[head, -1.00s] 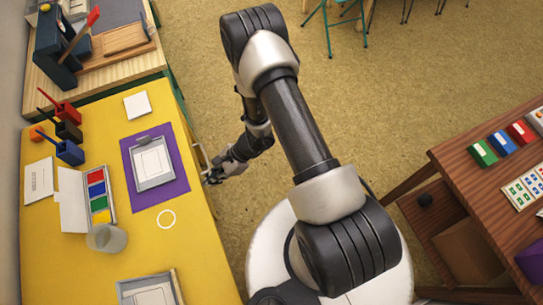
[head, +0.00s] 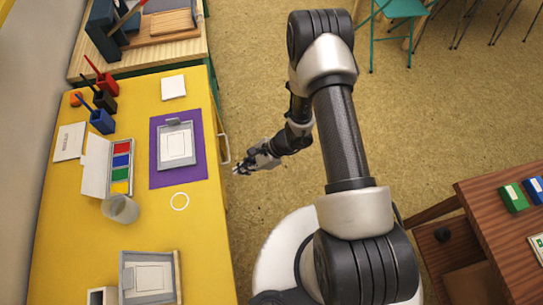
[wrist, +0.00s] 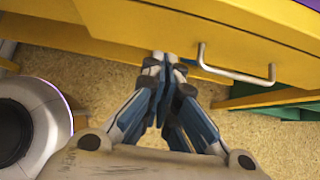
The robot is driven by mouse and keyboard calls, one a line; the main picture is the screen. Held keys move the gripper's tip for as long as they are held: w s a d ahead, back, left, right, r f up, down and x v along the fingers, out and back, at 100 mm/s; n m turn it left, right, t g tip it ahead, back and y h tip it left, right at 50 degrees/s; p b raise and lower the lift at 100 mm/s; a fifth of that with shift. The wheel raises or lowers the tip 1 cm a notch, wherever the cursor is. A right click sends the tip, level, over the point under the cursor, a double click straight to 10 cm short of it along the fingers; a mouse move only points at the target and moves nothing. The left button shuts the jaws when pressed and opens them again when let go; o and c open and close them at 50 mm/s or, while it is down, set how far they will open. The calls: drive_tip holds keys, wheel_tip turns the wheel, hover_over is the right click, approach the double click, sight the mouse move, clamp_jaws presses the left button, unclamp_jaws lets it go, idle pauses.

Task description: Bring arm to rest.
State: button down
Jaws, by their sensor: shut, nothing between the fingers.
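My gripper (head: 240,170) is at the end of my bent arm, over the floor just right of the yellow table (head: 205,240) in the head view. In the wrist view my gripper (wrist: 166,62) has its fingertips together with nothing between them. The fingers point toward the table's yellow front, beside a metal drawer handle (wrist: 235,74). I cannot tell whether they touch the front.
The table holds a purple mat (head: 196,178) with a clipboard (head: 175,143), a colour inkpad set (head: 121,167), a cup (head: 120,208) and stamps in holders (head: 102,121). A brown table (head: 490,215) stands right. Open floor (head: 250,80) lies behind.

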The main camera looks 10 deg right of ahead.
drive_tip(key=p+v, duration=0.3)
drive_tip(key=v, duration=0.6)
drive_tip(key=shift+d+r, duration=0.25)
drive_tip(key=shift+r, duration=0.05)
wheel_tip(320, 180, up, 25)
drive_tip(key=s+n+h, duration=0.2)
drive_tip(key=n+h, duration=0.1)
drive_tip(key=n, duration=0.7)
drive_tip(key=s+d+r+n+t+h, duration=0.2)
drive_tip(key=s+d+r+n+h, duration=0.1)
drive_tip(key=s+r, duration=0.3)
drive_tip(key=s+d+r+n+t+h, duration=0.2)
drive_tip(key=s+d+r+n+h, duration=0.1)
drive_tip(key=s+r, duration=0.4)
drive_tip(key=shift+d+r+n, duration=0.55)
drive_tip(key=shift+r+n, duration=0.3)
drive_tip(key=shift+n, duration=0.35)
